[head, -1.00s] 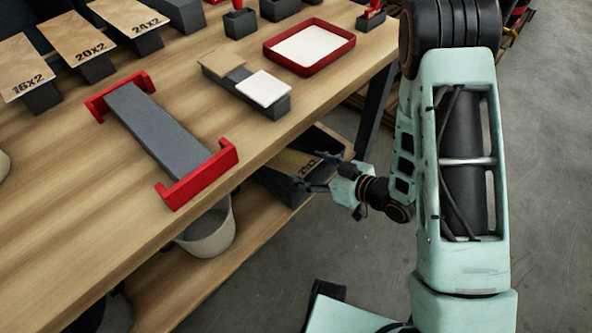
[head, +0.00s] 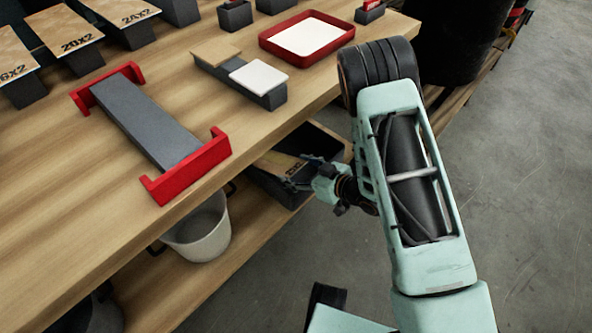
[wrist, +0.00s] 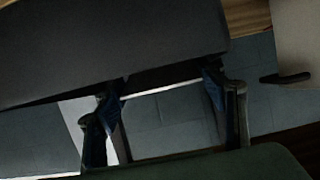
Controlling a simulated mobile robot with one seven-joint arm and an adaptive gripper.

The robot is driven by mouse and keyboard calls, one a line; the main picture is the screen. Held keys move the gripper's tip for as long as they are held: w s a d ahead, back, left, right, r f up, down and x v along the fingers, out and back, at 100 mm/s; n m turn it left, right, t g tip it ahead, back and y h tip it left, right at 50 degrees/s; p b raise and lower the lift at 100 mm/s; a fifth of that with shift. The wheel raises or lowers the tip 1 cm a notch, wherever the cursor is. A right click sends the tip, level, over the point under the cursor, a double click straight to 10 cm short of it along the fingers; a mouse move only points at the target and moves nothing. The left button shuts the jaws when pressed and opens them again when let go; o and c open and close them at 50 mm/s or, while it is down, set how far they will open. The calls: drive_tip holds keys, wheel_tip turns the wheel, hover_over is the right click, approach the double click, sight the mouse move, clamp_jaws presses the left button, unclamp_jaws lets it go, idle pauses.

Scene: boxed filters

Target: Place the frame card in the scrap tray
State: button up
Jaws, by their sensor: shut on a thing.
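The frame card (head: 277,163) is a brown card with dark print at its right end. It shows in the head view under the table's front edge, over or in a dark grey open tray (head: 277,187) on the lower shelf. Whether it touches the tray cannot be told. My gripper (head: 308,177) is at the card's printed right end, shut on it. In the wrist view the two fingers (wrist: 165,100) stand apart with a thin pale edge between them. A large dark grey surface fills the upper part and hides much of the card.
A pale bucket (head: 200,235) stands left of the dark tray. On the table (head: 110,225) are a grey rack with red ends (head: 190,170), a red tray (head: 345,42) with a white sheet, and a grey block (head: 272,97) with a white pad. Open floor lies right.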

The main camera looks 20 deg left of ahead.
drive_tip(key=shift+f, duration=0.15)
drive_tip(key=o, duration=0.7)
drive_tip(key=shift+c, duration=0.2)
drive_tip(key=shift+s+d+r, duration=0.1)
drive_tip(key=shift+d+r, duration=0.15)
drive_tip(key=shift+r, duration=0.1)
drive_tip(key=p+v, duration=0.3)
drive_tip(key=v, duration=0.8)
drive_tip(key=shift+d+p, duration=0.2)
drive_tip(key=shift+p, duration=0.1)
